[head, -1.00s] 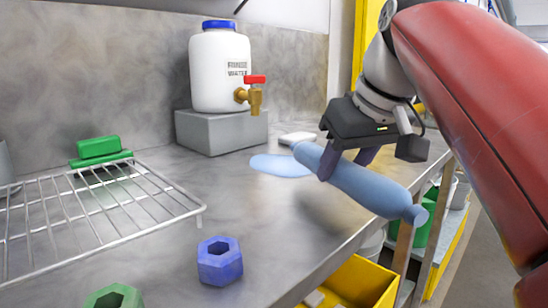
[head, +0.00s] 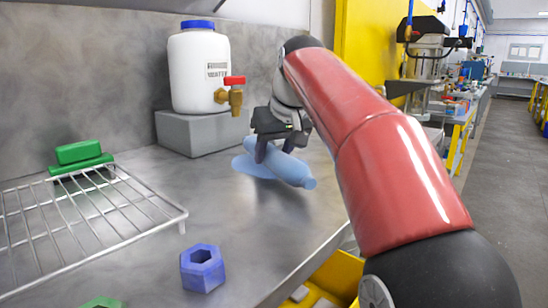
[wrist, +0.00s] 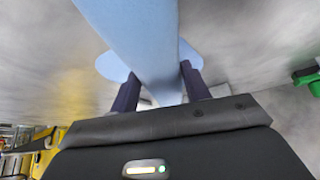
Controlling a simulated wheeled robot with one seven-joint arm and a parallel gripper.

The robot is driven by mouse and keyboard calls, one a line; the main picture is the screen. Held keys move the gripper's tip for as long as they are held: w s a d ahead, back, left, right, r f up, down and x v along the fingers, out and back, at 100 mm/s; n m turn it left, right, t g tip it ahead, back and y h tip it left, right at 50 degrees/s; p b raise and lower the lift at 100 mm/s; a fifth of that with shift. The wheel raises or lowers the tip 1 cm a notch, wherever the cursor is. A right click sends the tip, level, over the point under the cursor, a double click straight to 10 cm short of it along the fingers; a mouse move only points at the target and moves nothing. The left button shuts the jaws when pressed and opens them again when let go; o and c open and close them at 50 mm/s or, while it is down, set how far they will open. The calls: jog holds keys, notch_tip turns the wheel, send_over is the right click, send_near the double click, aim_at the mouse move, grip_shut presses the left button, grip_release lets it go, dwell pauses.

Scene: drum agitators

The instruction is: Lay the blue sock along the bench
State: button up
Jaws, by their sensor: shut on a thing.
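The blue sock (head: 290,170) is a long, light blue roll with a narrow knob-like end pointing right and towards me. My gripper (head: 268,152) is shut on it from above, near its far part. The sock is over the grey bench (head: 250,225), beside a flat pale blue patch (head: 243,166); I cannot tell whether it touches the surface. In the wrist view the sock (wrist: 140,40) runs between my two dark fingers, with the pale patch spreading behind it on both sides.
A white water container (head: 198,75) with a red-handled tap stands on a grey block (head: 203,134) behind. A wire rack (head: 85,212) with green blocks is at left. A blue hex nut (head: 202,268) lies at front. The bench edge drops to a yellow bin (head: 338,272).

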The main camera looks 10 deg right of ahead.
jog(key=shift+f, duration=0.5)
jog(key=shift+f, duration=0.1)
jog(key=o, duration=1.1)
jog(key=shift+c, duration=0.2)
